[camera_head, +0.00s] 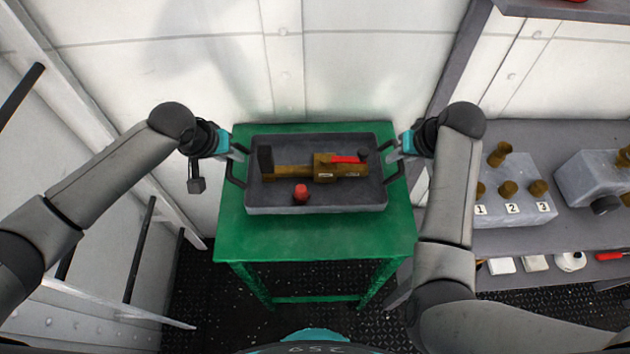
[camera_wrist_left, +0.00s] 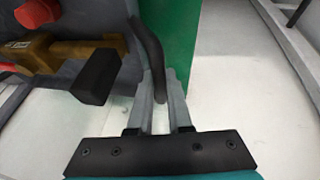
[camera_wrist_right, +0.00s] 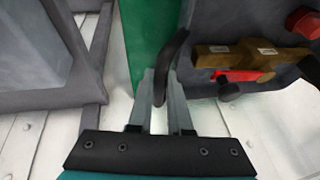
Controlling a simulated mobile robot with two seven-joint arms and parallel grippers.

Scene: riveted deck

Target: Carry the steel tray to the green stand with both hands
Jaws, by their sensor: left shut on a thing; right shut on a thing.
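The grey steel tray (camera_head: 340,202) is over the rear part of the green stand (camera_head: 300,240); I cannot tell whether it rests on the top or hangs just above it. In it lie a brass valve-like piece (camera_head: 326,170) with a red lever and a black end, and a small red knob (camera_head: 301,193). My left gripper (camera_head: 238,155) is shut on the tray's left handle, a dark bar between its fingers in the left wrist view (camera_wrist_left: 158,95). My right gripper (camera_head: 394,156) is shut on the right handle, also seen in the right wrist view (camera_wrist_right: 163,95).
A grey shelf bench (camera_head: 580,235) stands to the right, with a block of numbered brass fittings (camera_head: 515,205) on top and small items below. White riveted walls (camera_head: 340,70) close the back and left. The stand's front top is bare.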

